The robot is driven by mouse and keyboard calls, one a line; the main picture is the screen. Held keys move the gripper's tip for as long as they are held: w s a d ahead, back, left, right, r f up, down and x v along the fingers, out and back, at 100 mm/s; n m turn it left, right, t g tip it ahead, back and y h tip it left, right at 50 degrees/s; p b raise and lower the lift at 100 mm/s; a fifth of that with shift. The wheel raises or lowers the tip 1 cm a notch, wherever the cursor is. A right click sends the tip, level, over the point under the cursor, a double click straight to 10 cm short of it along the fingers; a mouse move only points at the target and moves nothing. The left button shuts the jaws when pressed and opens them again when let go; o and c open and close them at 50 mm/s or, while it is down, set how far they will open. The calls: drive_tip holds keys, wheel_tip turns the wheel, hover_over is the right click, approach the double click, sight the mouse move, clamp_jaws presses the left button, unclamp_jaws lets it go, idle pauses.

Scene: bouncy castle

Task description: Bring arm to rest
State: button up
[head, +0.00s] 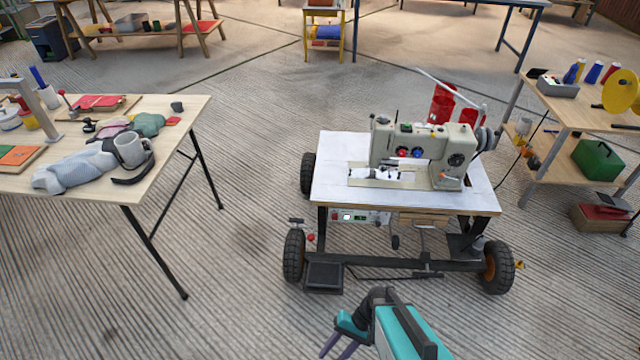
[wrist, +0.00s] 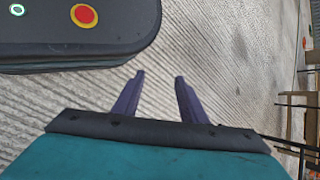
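My gripper (head: 340,345) shows at the bottom middle of the head view, at the end of my teal and dark grey arm. Its two purple fingers point down and to the left. In the wrist view the fingers (wrist: 157,98) stand apart with only ribbed floor between them. The gripper is open and empty and touches nothing that I can see.
A wheeled cart (head: 335,215) with a sewing machine (head: 420,145) stands ahead. A workbench (head: 560,115) with a green box (head: 597,160) is at right. Ribbed floor (head: 230,270) between them is clear.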

drive_tip(key=s+d+n+h, duration=0.1)
drive_tip(key=s+d+h, duration=0.1)
drive_tip(key=d, duration=0.4)
drive_tip(key=s+d+h, duration=0.3)
drive_tip(key=d+h, duration=0.1)
drive_tip(key=d, duration=0.2)
drive_tip(key=shift+d+n+h, duration=0.3)
drive_tip(key=shift+d+n, duration=0.05)
drive_tip(key=shift+n, duration=0.05)
